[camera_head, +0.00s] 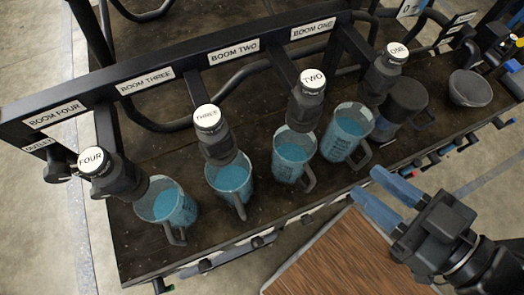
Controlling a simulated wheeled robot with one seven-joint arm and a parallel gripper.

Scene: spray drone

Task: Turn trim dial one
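Trim dial one is the black knob with a white cap marked ONE (397,52), at the upper right of the row, on the unit under the BOOM ONE label (313,29). My gripper (372,192) is at the lower right, with two blue fingers spread apart and nothing between them. It is below and apart from dial one, nearer to me. The fingers point to the upper left, towards a jug of blue liquid (347,125). Which way the dial is turned cannot be told.
Dials TWO (313,79), THREE (207,118) and FOUR (91,159) stand leftwards, with jugs (293,150) of blue liquid below. A dark jug (405,98) and a grey bowl (470,88) stand near dial one. A brown wooden surface (345,255) lies in front.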

